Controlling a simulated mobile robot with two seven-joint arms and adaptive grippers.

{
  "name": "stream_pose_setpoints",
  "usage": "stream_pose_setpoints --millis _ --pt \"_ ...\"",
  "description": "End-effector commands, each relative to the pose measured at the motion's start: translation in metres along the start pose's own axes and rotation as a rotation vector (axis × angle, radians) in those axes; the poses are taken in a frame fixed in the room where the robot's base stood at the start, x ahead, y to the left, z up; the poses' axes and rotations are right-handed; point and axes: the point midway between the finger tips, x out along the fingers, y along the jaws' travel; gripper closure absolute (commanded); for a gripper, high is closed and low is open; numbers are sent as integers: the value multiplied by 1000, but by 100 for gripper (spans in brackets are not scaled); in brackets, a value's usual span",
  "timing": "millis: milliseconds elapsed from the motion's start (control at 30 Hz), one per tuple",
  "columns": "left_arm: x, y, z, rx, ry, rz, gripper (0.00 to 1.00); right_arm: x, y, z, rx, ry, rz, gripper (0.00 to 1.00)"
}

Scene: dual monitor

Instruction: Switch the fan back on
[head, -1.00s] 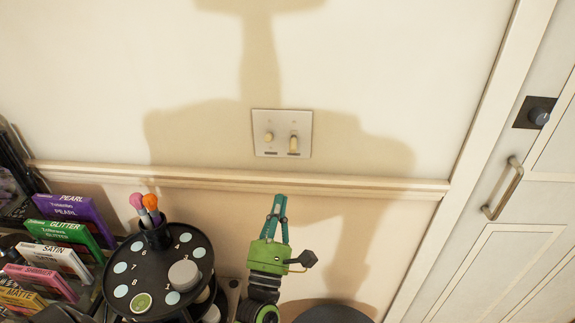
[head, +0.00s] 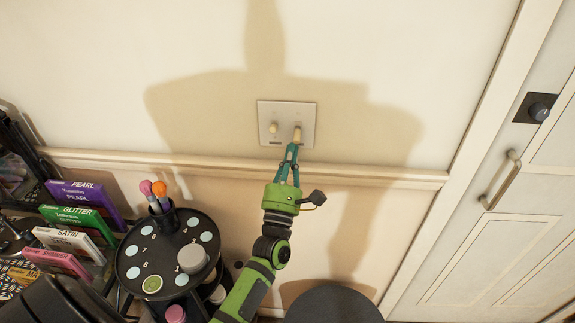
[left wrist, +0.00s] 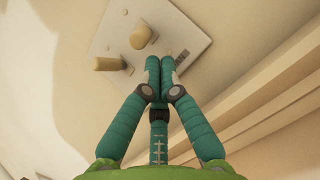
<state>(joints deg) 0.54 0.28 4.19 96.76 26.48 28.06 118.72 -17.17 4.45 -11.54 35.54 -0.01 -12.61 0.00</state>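The wall plate (head: 265,110) carries two cream switches side by side, a left switch (head: 273,128) and a right switch (head: 297,134). My left gripper (head: 291,149) is at the plate's lower edge, just below the right switch. Its teal fingers are together with nothing seen between them. The left wrist view shows the closed fingertips (left wrist: 160,64) in front of the plate (left wrist: 110,33), close to both levers. I cannot tell whether they touch a lever. No fan is in view. My right gripper is not in view.
A wooden rail (head: 380,176) runs along the wall below the plate. A round black organiser (head: 168,238) with brushes and several coloured boxes (head: 75,218) stand at lower left. A door with a handle (head: 502,180) is at right. The wall around the plate is clear.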

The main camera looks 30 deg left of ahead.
Motion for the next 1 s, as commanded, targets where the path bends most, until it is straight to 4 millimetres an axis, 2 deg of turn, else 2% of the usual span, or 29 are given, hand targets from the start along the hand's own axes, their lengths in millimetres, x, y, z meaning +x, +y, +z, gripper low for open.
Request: stream_pose_setpoints --millis 100,467,1000 --pt "6 0 0 0 1 -1 100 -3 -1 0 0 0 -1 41" --pt "7 0 0 0 1 -1 100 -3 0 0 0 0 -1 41" --pt "6 3 5 -10 80 -39 100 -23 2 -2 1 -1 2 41"
